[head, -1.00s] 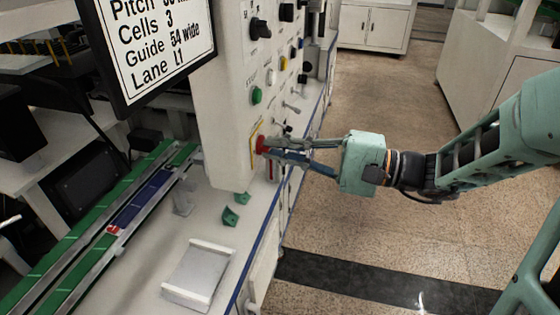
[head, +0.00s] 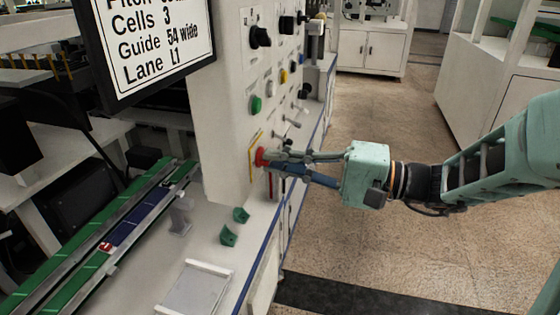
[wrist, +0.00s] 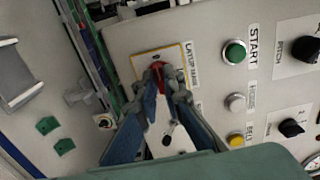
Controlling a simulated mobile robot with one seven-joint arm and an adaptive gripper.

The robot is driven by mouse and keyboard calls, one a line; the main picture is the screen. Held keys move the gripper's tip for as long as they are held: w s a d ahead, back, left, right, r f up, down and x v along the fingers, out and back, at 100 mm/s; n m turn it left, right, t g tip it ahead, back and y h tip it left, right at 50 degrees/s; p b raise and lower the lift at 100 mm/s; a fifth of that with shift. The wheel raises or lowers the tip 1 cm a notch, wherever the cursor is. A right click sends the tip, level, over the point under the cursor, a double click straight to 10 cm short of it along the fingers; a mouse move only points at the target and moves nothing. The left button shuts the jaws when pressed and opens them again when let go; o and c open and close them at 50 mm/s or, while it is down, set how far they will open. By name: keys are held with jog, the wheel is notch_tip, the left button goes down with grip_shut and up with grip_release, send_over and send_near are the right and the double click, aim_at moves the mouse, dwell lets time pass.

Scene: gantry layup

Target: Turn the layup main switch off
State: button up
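The layup main switch has a red handle (head: 261,156) on a yellow-bordered plate low on the white control panel. In the wrist view the red handle (wrist: 159,76) stands out from the plate beside the label "LAYUP MAIN". My gripper (head: 268,156) reaches in from the right in the head view. In the wrist view its two fingertips (wrist: 160,88) lie on either side of the handle and appear to close on it. The fingers hide part of the handle and plate.
Above the switch are the green START button (head: 256,104), other buttons and black knobs (head: 260,37). Small toggles sit close above my fingers. Green brackets (head: 229,235) and a white tray (head: 196,290) lie on the bench. The floor to the right is clear.

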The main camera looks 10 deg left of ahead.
jog(key=o, duration=0.4)
jog(key=s+d, duration=0.1)
jog(key=d, duration=1.1)
